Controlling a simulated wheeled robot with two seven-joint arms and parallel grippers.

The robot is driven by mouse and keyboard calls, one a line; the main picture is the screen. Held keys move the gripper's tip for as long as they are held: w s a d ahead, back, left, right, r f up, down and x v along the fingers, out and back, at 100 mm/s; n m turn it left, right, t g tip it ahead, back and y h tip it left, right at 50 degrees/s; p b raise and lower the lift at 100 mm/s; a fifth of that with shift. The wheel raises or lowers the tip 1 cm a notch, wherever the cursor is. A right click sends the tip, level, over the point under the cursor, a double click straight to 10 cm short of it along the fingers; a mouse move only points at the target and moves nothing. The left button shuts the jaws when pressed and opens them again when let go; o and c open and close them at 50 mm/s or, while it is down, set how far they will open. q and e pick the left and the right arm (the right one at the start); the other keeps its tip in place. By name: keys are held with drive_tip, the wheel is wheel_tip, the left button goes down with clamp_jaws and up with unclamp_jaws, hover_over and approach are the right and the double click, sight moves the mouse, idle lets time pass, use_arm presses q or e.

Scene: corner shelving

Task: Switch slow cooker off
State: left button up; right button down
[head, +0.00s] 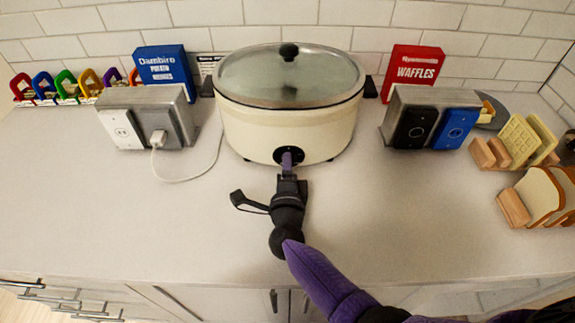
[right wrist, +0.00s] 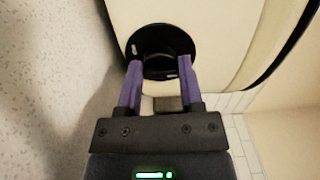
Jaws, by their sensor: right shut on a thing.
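The cream slow cooker (head: 245,128) stands on the counter against the back wall, with its glass lid (head: 255,75) on. A round black dial plate (head: 280,156) is low on its front. In the right wrist view the dial's dark knob (right wrist: 159,66) sits between the purple fingers of my right gripper (right wrist: 158,75). My right gripper (head: 287,160) is shut on this knob, with the arm reaching in from the lower right. The fingers hide part of the dial in the head view. Small white marks show on the plate, but I cannot read them. My left gripper is not in view.
A blue box (head: 163,68) and a red waffles box (head: 413,72) stand behind. Bread and waffles in wooden holders (head: 514,207) are far right. The front counter is clear.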

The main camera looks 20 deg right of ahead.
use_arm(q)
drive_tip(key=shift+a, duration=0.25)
use_arm(e)
drive_tip(key=shift+c, duration=1.2)
unclamp_jaws()
drive_tip(key=shift+a, duration=0.1)
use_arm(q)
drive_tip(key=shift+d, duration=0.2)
